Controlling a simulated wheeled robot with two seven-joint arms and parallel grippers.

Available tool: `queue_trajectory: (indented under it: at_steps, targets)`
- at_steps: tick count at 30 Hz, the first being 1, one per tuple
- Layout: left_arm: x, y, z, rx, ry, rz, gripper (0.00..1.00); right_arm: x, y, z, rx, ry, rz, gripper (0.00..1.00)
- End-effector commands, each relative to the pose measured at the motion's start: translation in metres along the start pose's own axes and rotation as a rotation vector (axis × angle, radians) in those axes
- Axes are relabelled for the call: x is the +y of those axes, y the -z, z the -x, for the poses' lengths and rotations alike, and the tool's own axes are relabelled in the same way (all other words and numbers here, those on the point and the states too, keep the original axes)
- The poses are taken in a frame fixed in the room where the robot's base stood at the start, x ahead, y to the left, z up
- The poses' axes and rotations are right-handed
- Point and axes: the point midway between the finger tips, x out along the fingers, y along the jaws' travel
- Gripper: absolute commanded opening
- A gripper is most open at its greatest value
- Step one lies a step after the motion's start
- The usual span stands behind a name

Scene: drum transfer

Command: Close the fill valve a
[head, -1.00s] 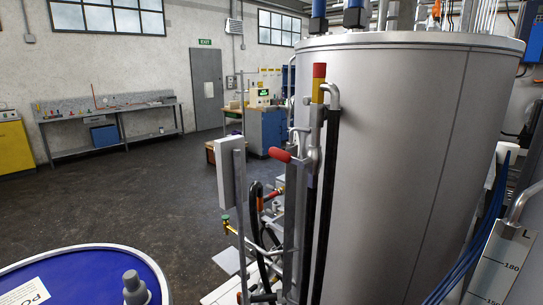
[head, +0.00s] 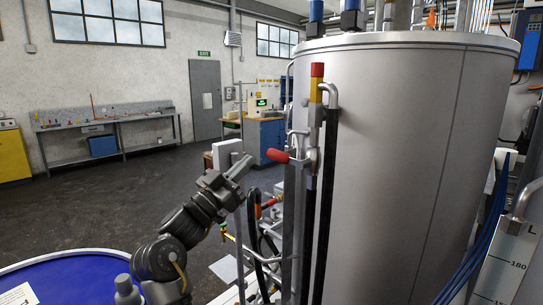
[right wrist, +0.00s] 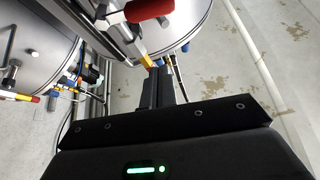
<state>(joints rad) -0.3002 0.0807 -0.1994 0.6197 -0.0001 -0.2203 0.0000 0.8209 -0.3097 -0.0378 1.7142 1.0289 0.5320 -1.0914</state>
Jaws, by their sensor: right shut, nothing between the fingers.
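A valve with a red-gripped lever (head: 277,156) sits on the upright pipe in front of the large steel tank (head: 400,140). The lever points left, roughly level, away from its metal body (head: 305,162). No label on it is readable. My right gripper (head: 246,164) is to the left of the red grip, slightly lower in the picture, with its fingers together and empty. A gap shows between them. In the right wrist view the red grip (right wrist: 149,9) is at the top, beyond the shut fingertips (right wrist: 162,72). My left gripper is not in view.
A red and yellow upright piece (head: 317,85) stands above the valve. Black hoses (head: 328,190) run down beside the pipe. A blue drum (head: 70,270) is at the lower left. Open floor (head: 110,200) lies behind my arm.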

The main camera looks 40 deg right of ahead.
Motion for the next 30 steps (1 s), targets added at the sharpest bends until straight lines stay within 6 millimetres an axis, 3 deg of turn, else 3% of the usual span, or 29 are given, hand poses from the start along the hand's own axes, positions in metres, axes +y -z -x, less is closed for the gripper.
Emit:
queue_trajectory:
  at_steps: [8,22,30]
  targets:
    - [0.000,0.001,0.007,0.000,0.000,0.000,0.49,0.001,0.004,-0.013,0.001,-0.008,0.002,0.00]
    - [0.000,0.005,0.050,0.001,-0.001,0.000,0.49,0.001,0.006,-0.104,0.003,-0.007,0.002,0.00]
    - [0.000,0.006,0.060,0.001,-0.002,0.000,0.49,0.001,-0.029,-0.090,0.001,-0.003,0.004,0.00]
